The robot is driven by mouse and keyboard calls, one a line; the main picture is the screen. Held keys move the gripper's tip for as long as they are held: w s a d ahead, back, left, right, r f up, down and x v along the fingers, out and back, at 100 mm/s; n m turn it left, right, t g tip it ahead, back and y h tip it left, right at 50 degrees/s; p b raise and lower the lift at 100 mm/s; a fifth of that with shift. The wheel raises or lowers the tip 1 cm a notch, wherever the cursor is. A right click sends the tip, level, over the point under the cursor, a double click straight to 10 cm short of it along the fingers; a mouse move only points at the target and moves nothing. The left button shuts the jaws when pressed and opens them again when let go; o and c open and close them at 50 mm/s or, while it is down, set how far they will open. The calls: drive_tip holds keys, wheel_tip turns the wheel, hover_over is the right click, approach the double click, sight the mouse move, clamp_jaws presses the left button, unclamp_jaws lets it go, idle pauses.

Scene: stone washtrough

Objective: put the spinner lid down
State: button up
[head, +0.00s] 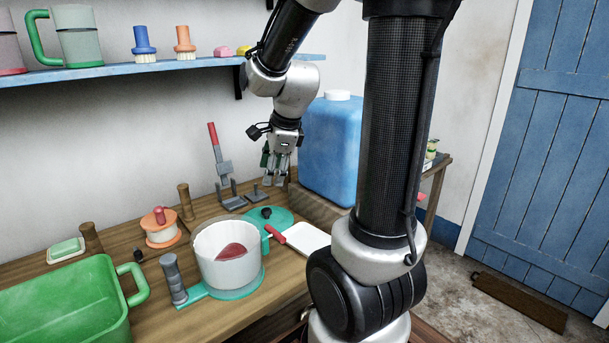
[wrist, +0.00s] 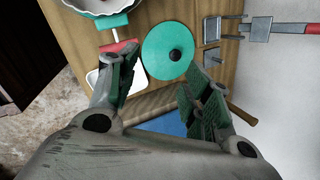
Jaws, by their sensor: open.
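The spinner lid (head: 284,221) is a teal disc with a dark knob. It lies flat on the wooden worktop behind and right of the white spinner bowl (head: 213,243), apparently knob up. In the wrist view the lid (wrist: 158,62) shows between my fingers, with its knob in the middle. The bowl stands on a teal base with a grey upright handle at its left and holds a dark red piece. My gripper (head: 275,180) is open and empty, above the lid and apart from it. In the wrist view my gripper (wrist: 170,62) has its green-padded fingers spread.
A grey clamp stand with a red handle (head: 213,135) stands behind. A blue canister (head: 330,150) stands at the back right. A green tub (head: 65,300) and an orange-rimmed jar (head: 160,238) are left.

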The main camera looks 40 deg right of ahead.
drive_tip(key=s+a+r+n, duration=0.1)
drive_tip(key=s+r+n, duration=0.2)
drive_tip(key=s+n, duration=0.6)
drive_tip(key=s+a+r+n, duration=0.1)
drive_tip(key=s+r+n, duration=0.2)
drive_tip(key=s+n, duration=0.6)
drive_tip(key=n, duration=0.4)
drive_tip(key=shift+s+a+r+n+h, duration=0.25)
drive_tip(key=shift+a+n+h, duration=0.05)
drive_tip(key=shift+a+n, duration=0.1)
